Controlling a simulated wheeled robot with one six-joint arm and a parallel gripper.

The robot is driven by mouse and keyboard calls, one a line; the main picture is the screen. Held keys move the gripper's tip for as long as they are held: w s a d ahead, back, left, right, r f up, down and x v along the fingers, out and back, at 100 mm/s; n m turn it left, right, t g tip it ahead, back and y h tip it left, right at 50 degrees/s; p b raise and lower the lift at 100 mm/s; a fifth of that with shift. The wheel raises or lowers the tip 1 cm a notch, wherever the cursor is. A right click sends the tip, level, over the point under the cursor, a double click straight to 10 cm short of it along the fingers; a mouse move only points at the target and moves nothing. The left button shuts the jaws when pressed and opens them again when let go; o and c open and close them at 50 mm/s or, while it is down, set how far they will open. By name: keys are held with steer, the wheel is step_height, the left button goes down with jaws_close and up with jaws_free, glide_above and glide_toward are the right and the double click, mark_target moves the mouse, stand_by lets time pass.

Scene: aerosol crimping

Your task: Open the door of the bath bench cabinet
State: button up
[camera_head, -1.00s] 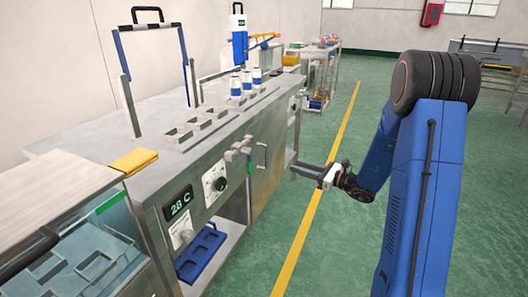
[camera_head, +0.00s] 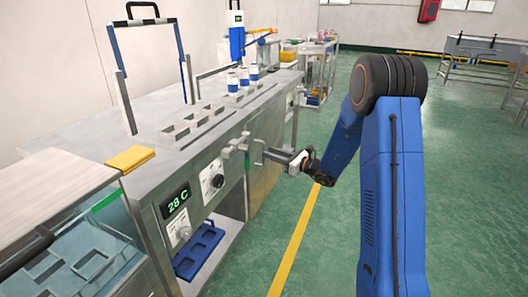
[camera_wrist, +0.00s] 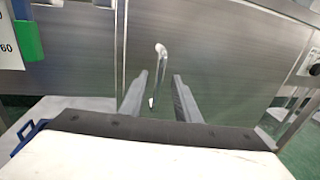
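The bath bench (camera_head: 140,140) is a grey metal bench, and its cabinet door (camera_head: 268,165) is shut on the front face. The door's upright bar handle (camera_head: 259,152) also shows in the wrist view (camera_wrist: 160,65). My gripper (camera_head: 267,152) is at the handle in the head view.
A dial (camera_head: 212,180) and a 28 C display (camera_head: 175,201) are on the bench front. A valve-like metal fitting (camera_head: 236,149) sticks out left of the handle. A blue tray (camera_head: 198,250) lies on the lower shelf. Green floor (camera_head: 330,235) is clear on the right.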

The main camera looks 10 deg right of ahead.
mark_target(264, 163)
steer(key=shift+x, duration=2.25)
jaws_close()
